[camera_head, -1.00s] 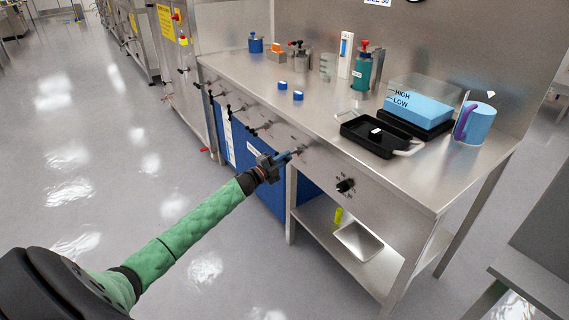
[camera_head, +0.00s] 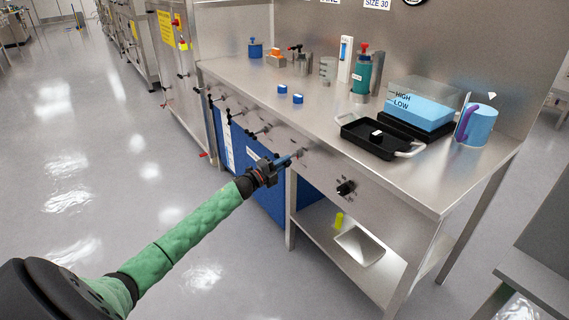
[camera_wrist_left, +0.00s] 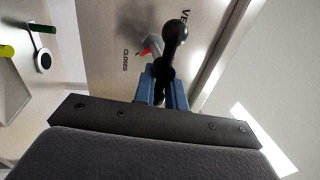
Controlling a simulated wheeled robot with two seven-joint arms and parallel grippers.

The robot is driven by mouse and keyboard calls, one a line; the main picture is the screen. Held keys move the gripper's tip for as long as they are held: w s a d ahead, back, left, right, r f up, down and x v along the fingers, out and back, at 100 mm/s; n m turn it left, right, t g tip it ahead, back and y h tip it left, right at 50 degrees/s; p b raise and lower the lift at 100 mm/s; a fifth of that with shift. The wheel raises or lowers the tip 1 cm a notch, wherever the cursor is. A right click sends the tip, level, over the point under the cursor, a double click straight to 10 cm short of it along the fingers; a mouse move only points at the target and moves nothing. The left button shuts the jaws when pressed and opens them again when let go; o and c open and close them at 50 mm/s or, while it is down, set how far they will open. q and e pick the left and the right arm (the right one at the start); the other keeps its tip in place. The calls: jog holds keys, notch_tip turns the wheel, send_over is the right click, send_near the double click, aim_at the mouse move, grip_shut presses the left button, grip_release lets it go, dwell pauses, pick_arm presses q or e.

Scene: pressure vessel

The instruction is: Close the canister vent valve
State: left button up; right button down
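The vent valve handle (camera_wrist_left: 174,35) is a black lever with a ball knob on the bench's front panel. In the left wrist view its stem runs down between the two blue fingers of my left gripper (camera_wrist_left: 164,85), which look closed against it. A red pointer (camera_wrist_left: 144,52) shows behind the handle, near the printed word CLOSED (camera_wrist_left: 125,60). A label beginning "VE" is partly cut off. In the head view my left gripper (camera_head: 292,157) reaches the front panel, and the handle there is mostly hidden by the fingers. My right gripper is not in view.
The steel bench (camera_head: 462,185) holds a black tray (camera_head: 362,133), a blue-filled container (camera_head: 415,107), a mug (camera_head: 480,125) and a green bottle (camera_head: 362,77). A black knob (camera_head: 346,187) lies right of my gripper; several black valve handles lie left. Open floor lies left.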

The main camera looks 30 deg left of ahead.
pick_arm(q)
jog(key=o, duration=0.3)
jog(key=shift+a+f, duration=0.1)
jog(key=shift+a, duration=0.15)
jog(key=shift+o, duration=0.2)
jog(key=shift+d, duration=0.1)
jog(key=v, duration=0.8)
jog(key=shift+b, duration=0.3)
jog(key=shift+w, duration=0.1)
